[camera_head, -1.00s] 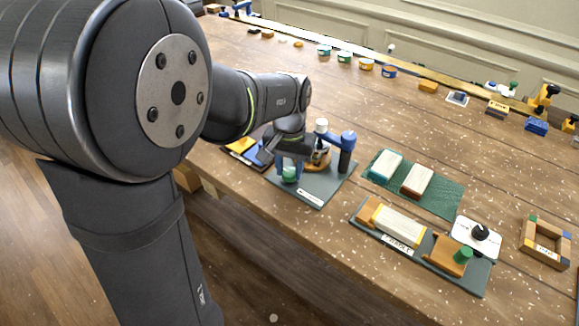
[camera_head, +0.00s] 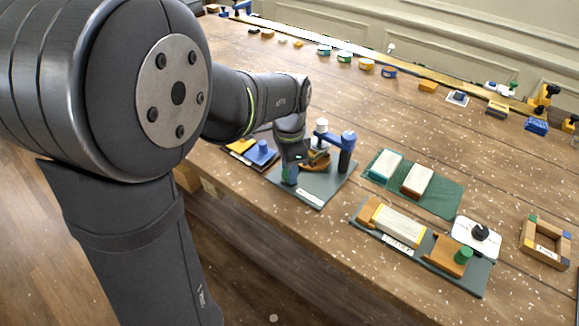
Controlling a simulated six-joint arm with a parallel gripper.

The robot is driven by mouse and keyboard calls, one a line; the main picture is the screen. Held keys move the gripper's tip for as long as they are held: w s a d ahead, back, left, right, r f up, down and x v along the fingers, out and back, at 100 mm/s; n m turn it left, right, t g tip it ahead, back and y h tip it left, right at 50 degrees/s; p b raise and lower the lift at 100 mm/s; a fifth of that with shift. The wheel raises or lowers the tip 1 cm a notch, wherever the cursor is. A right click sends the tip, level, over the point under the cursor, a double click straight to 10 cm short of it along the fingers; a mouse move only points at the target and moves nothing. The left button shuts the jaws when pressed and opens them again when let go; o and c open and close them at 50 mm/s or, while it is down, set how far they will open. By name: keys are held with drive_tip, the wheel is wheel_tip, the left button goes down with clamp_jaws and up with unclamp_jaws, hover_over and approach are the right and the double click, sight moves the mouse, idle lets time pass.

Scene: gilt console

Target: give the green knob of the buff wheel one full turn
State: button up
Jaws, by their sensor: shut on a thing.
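The buff wheel's station stands on a grey board (camera_head: 312,192) left of the middle, with a blue arm and dark post (camera_head: 346,150) and a tan round part (camera_head: 319,161).
A dark tray with a blue-knobbed piece (camera_head: 262,153) lies just left of the gripper. A green mat (camera_head: 441,197) with two blocks lies to the right. Nearer stands a clamp board (camera_head: 470,279) with another green knob (camera_head: 463,256).

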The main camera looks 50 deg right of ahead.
drive_tip(key=m, duration=0.4)
drive_tip(key=shift+m, duration=1.8)
drive_tip(key=o, duration=1)
drive_tip(key=shift+c, duration=0.2)
wheel_tip(320, 180, up, 18)
drive_tip(key=shift+f, duration=0.25)
drive_tip(key=shift+f, duration=0.15)
wheel_tip(320, 180, down, 17)
drive_tip(key=shift+f, duration=0.1)
